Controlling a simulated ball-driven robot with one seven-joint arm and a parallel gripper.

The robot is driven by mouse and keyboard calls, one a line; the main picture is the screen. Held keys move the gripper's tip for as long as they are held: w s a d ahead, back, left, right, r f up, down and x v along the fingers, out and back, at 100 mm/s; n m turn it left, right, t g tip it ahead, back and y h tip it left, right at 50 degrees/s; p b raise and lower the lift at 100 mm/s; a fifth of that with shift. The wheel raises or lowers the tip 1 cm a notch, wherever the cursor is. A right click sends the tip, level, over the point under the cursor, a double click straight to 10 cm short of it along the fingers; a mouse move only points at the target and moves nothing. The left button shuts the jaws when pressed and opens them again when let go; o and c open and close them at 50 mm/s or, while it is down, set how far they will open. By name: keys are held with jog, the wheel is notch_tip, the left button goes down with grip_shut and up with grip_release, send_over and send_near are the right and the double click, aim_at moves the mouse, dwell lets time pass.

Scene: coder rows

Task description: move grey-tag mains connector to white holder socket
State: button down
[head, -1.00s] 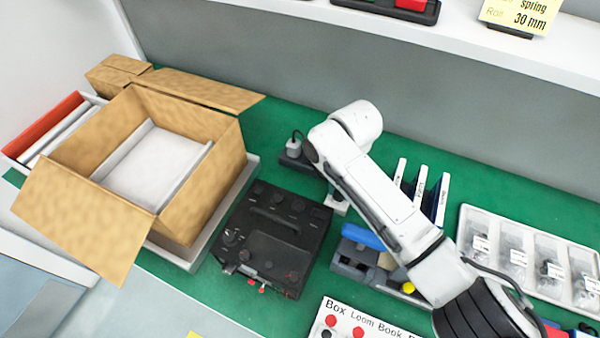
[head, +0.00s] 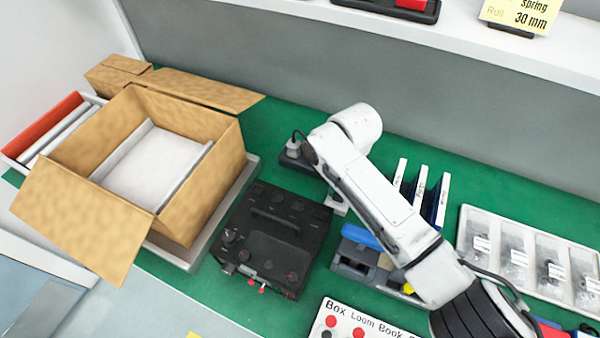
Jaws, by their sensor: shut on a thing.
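My white arm reaches from the lower right to the back middle of the green bench. My gripper is hidden behind the arm, so its jaws and anything in them do not show. A small white piece (head: 337,205) shows beside the arm's left edge, low on the bench; it may be the white holder socket, but I cannot tell. A small grey plug (head: 294,146) with a dark cable sits on a dark block (head: 290,161) just left of my wrist. No grey tag can be made out, so I cannot tell which connector it is.
A black instrument box (head: 272,238) stands in front of my wrist. An open cardboard box (head: 195,205) is at the left. Blue-and-white folders (head: 421,188), a grey block with a blue part (head: 362,237) and a white compartment tray (head: 468,240) lie close around the arm. A shelf (head: 480,58) overhangs the back.

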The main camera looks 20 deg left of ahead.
jog(key=shift+f, duration=0.15)
jog(key=c, duration=0.8)
grip_release()
